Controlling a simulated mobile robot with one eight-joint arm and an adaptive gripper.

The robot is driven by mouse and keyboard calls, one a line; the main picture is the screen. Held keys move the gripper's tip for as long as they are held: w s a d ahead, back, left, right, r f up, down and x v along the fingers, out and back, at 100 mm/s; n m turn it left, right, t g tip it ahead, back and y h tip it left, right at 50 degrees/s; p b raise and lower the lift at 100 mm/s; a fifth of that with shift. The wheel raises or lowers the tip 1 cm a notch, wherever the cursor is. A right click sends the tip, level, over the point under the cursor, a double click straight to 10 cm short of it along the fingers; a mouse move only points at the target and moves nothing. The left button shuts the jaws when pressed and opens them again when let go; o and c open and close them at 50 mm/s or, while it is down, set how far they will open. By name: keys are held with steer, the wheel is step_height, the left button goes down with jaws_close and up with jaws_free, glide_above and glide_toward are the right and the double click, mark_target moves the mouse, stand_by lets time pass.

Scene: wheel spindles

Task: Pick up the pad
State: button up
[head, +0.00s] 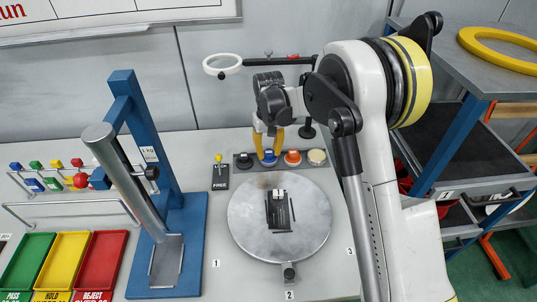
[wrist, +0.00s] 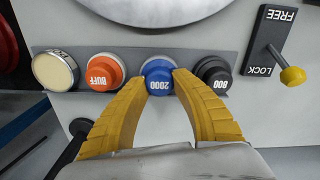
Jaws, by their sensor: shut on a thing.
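Several round pads stand in a row on a dark grey strip. The blue pad marked 2000 (wrist: 158,79) is between the yellow fingertips of my gripper (wrist: 162,73), which is shut on it. The blue pad also shows in the head view (head: 270,156), under my gripper (head: 268,150) and in line with the row. I cannot tell whether it is clear of the strip. Beside it are the orange pad marked BUFF (wrist: 104,72), the black pad marked 800 (wrist: 213,72) and a cream pad (wrist: 55,70).
A round metal plate (head: 250,215) with a dark block (head: 279,208) on it lies in front of the strip. A FREE/LOCK lever with a yellow knob (wrist: 292,76) stands beside the black pad. A blue press stand (head: 193,230) and coloured trays (head: 62,262) are at left.

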mark_target(268, 152)
step_height(268, 152, up, 3)
steer(key=shift+r+p, duration=0.15)
steer(key=shift+p, duration=0.35)
steer(key=s+d+r+p, duration=0.2)
steer(key=d+r, duration=0.4)
steer(key=d, duration=0.5)
steer(key=shift+d+r, duration=0.3)
steer(key=shift+r, duration=0.1)
